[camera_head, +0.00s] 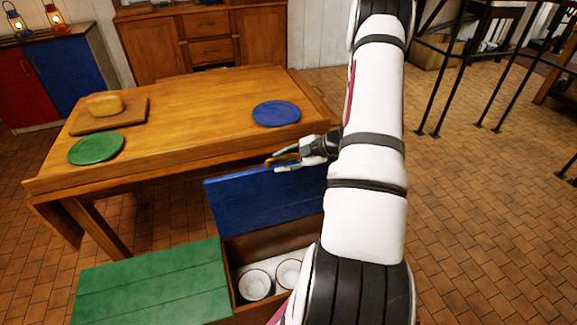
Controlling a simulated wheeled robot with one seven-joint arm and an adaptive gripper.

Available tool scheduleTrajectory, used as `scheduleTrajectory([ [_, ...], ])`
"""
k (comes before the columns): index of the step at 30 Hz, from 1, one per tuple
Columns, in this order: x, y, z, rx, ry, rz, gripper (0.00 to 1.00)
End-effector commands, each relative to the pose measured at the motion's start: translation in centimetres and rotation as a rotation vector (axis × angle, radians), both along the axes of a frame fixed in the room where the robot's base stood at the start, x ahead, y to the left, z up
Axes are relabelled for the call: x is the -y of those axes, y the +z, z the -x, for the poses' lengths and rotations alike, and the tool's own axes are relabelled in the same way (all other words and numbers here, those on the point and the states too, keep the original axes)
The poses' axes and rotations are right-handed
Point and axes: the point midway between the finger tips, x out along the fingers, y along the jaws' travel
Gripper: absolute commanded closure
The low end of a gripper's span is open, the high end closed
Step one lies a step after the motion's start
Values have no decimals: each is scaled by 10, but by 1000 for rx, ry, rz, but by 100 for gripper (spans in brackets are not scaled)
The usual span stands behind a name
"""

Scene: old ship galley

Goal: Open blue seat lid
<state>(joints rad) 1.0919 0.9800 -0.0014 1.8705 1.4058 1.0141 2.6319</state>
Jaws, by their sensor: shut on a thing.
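The blue seat lid (262,204) is raised and tilted up at the right part of the bench, beside the table. Below it the compartment is open, and white bowls (255,284) show inside. My gripper (284,161) is at the lid's upper edge and shut on it; the exact contact is small and partly hidden. My arm hides the right end of the lid and part of the compartment.
The green seat lid (150,285) lies flat on the left. The wooden table (190,100) stands close behind the blue lid, with a green plate (96,148), a blue plate (276,113) and bread (104,105) on a board.

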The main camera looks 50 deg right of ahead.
Motion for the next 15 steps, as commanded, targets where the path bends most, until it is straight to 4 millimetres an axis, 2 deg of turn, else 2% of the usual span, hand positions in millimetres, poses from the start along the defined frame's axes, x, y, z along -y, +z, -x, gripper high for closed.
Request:
scheduleTrajectory([
  [1, -3, -6, -1, -8, 8, 2, 100],
  [14, -4, -7, -2, -12, 10, -1, 100],
  [15, -4, -7, -2, -12, 10, -1, 70],
])
